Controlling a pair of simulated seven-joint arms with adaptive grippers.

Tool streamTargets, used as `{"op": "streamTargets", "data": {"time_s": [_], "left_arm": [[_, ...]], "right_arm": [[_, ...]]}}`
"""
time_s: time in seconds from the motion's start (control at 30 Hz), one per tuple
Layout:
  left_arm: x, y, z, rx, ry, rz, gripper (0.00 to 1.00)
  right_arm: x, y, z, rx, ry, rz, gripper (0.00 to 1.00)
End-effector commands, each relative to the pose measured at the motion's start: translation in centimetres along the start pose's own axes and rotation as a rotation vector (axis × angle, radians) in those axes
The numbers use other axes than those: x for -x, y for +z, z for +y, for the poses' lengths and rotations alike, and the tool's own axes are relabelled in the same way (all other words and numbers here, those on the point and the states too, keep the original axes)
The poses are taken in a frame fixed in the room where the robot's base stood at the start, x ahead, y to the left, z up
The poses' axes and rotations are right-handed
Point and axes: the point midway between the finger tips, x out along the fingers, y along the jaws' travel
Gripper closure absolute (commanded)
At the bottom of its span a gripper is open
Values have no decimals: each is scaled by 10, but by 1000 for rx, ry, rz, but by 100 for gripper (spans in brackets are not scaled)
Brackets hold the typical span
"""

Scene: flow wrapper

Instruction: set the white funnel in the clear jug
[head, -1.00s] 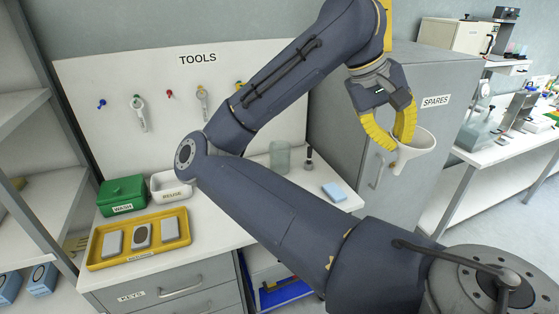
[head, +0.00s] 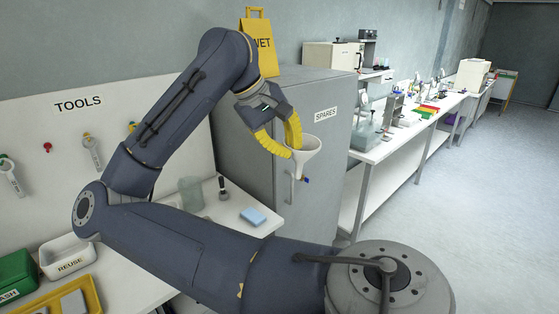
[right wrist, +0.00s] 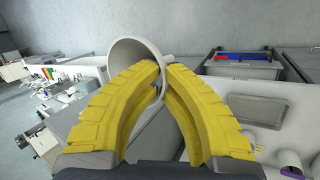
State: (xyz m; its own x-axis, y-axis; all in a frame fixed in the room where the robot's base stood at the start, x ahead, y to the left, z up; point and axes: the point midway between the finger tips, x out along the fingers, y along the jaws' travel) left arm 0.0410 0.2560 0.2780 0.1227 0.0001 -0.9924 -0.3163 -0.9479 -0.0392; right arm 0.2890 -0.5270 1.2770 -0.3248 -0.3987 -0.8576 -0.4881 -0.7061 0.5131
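The white funnel (head: 309,158) is held in the air by my right gripper (head: 291,147), in front of the grey cabinet. The yellow fingers are closed on the funnel's side, its wide mouth facing up and its spout down. In the right wrist view the funnel's rim (right wrist: 124,50) shows beyond the fingertips (right wrist: 163,72). The clear jug (head: 191,192) stands upright on the white worktop, left of the funnel in the head view and partly bordered by my arm. I cannot pick the jug out surely in the right wrist view. My left gripper is not in view.
A dark-handled tool (head: 223,188) stands right beside the jug, and a blue sponge (head: 253,216) lies near the worktop's edge. The grey SPARES cabinet (head: 248,125) rises behind. A white REUSE tray (head: 68,257) and yellow tray (head: 88,292) sit at the left.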

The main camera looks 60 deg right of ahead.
Motion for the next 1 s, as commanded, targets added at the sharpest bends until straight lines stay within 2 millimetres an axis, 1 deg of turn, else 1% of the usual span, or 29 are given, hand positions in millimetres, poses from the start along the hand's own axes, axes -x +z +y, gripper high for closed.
{"op": "streamTargets", "data": {"time_s": [0.03, 0.07, 0.1, 0.17, 0.2, 0.23, 0.27, 0.3, 0.37, 0.4, 0.47, 0.5, 0.57, 0.6, 0.67, 0.7, 0.77, 0.8, 0.9, 0.97, 1.0], "left_arm": [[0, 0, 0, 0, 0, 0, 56], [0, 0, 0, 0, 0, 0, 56], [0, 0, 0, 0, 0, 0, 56], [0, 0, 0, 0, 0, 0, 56], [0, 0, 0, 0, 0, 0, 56], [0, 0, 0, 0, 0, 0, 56], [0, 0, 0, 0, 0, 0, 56], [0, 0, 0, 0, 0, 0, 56], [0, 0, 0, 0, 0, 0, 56], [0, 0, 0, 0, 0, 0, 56], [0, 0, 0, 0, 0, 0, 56], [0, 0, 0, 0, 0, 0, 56], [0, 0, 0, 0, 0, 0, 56], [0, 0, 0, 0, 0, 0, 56], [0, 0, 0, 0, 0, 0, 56], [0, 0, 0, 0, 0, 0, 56], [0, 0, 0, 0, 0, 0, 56], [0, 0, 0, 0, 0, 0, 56], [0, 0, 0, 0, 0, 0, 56], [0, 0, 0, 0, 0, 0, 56], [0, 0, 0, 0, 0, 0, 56]], "right_arm": [[1, -18, 5, 40, 2, 16, 100], [2, -30, 7, 67, 4, 30, 100], [2, -47, 9, 105, 6, 49, 100], [2, -72, 11, 162, 10, 79, 100], [2, -89, 12, 201, 12, 101, 100], [2, -101, 11, 231, 13, 117, 100], [2, -114, 11, 261, 16, 133, 100], [1, -130, 9, 301, 18, 155, 100], [0, -155, 6, 361, 23, 187, 100], [-1, -172, 2, 402, 26, 210, 100], [-3, -196, -5, 463, 29, 244, 100], [-4, -212, -10, 503, 33, 265, 100], [-7, -235, -18, 563, 38, 298, 100], [-9, -250, -26, 604, 40, 321, 100], [-12, -272, -37, 665, 45, 355, 100], [-14, -286, -46, 705, 48, 378, 100], [-17, -307, -59, 764, 54, 411, 100], [-19, -320, -70, 804, 57, 434, 100], [-25, -351, -98, 903, 67, 489, 100], [-28, -368, -115, 960, 72, 523, 100], [-30, -378, -128, 997, 75, 544, 100]]}}
